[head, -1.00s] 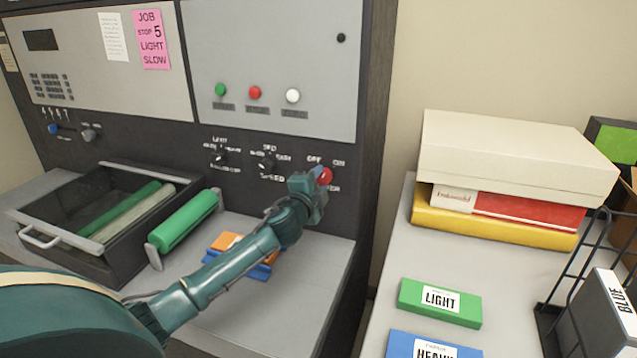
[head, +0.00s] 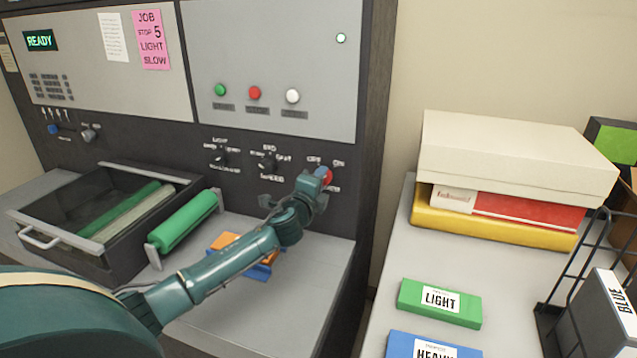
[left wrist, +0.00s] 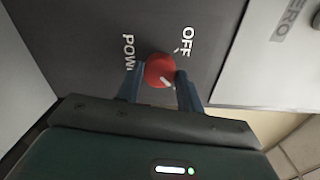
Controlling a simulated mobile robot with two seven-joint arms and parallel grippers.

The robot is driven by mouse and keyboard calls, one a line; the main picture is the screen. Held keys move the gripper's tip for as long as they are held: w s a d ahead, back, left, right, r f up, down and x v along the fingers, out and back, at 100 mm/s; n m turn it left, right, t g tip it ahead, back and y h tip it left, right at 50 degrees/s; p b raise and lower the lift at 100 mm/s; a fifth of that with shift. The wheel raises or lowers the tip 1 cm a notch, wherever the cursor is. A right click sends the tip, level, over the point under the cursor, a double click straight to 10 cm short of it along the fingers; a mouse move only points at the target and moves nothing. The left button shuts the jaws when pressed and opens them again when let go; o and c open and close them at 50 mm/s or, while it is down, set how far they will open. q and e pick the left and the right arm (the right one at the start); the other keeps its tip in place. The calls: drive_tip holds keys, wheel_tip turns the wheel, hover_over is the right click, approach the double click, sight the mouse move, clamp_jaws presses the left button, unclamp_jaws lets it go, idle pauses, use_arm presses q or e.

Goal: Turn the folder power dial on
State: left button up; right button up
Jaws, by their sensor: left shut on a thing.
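The red power dial (head: 327,175) is at the right end of the dark control strip, with OFF and ON printed above it. The machine's display (head: 40,40) is lit green and reads READY, and a small lamp (head: 341,38) at the upper right glows. My right gripper is not in view.
Two other dials (head: 221,158) sit left of the power dial. Green, red and white buttons (head: 255,93) are above. A feed tray (head: 95,262) and green roller (head: 185,220) stand at left. Boxes (head: 515,150) and packs (head: 438,302) lie on the right-hand table.

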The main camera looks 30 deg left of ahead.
use_arm(q)
drive_tip(key=o, duration=1)
drive_tip(key=b+v, duration=0.2)
drive_tip(key=v, duration=1.1)
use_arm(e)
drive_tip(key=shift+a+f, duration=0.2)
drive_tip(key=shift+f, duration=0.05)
use_arm(q)
drive_tip(key=shift+s+f, duration=0.1)
drive_tip(key=shift+s, duration=0.05)
